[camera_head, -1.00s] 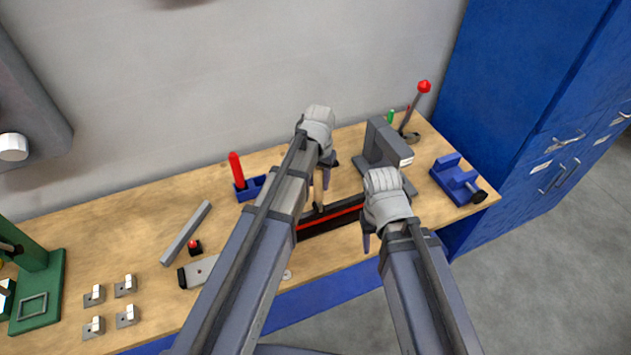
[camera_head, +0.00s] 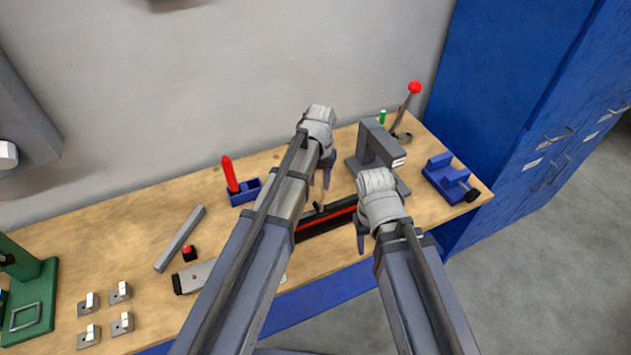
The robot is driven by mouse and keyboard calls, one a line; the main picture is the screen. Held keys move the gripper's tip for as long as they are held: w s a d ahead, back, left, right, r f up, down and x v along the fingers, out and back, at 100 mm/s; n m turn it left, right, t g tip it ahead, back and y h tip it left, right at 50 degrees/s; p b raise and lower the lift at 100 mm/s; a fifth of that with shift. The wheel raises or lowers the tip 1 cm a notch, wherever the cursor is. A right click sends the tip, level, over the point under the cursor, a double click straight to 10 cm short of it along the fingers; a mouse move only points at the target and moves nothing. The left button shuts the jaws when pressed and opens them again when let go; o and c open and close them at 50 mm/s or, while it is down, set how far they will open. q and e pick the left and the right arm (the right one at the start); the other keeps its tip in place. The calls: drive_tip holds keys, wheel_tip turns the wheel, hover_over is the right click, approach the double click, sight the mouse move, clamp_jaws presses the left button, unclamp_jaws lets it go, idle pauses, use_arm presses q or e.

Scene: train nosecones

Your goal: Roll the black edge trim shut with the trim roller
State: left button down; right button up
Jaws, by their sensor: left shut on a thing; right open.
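The black edge trim (camera_head: 325,227) with a red line along it lies near the front edge of the bench, in the middle of the head view. Its right end is hidden behind my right gripper. My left gripper (camera_head: 321,184) is above the trim, shut on the trim roller (camera_head: 319,206). Only the roller's pale handle and small dark lower end show, at the trim's upper side. I cannot tell whether the roller touches the trim. My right gripper (camera_head: 361,238) is open and empty at the trim's right part, fingers pointing down.
A grey press-like block (camera_head: 375,145) stands just behind my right gripper. A blue vise (camera_head: 450,178) and a red-knobbed lever (camera_head: 406,108) are at the right. A blue holder with a red handle (camera_head: 230,173), a grey bar (camera_head: 180,239) and several small metal brackets (camera_head: 121,292) lie left.

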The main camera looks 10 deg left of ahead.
use_arm(q)
drive_tip(key=shift+w+d, duration=0.2)
drive_tip(key=shift+d, duration=0.1)
idle(0.4)
drive_tip(key=shift+w+d, duration=0.7)
drive_tip(key=shift+d, duration=0.35)
drive_tip(key=shift+w+d, duration=0.1)
drive_tip(key=shift+d, duration=0.05)
drive_tip(key=shift+w+d, duration=0.7)
drive_tip(key=shift+d, duration=0.35)
drive_tip(key=shift+w+d, duration=0.8)
drive_tip(key=shift+d, duration=0.35)
drive_tip(key=shift+w+d, duration=0.1)
drive_tip(key=shift+d, duration=0.05)
drive_tip(key=shift+w+d, duration=0.65)
drive_tip(key=shift+d, duration=0.35)
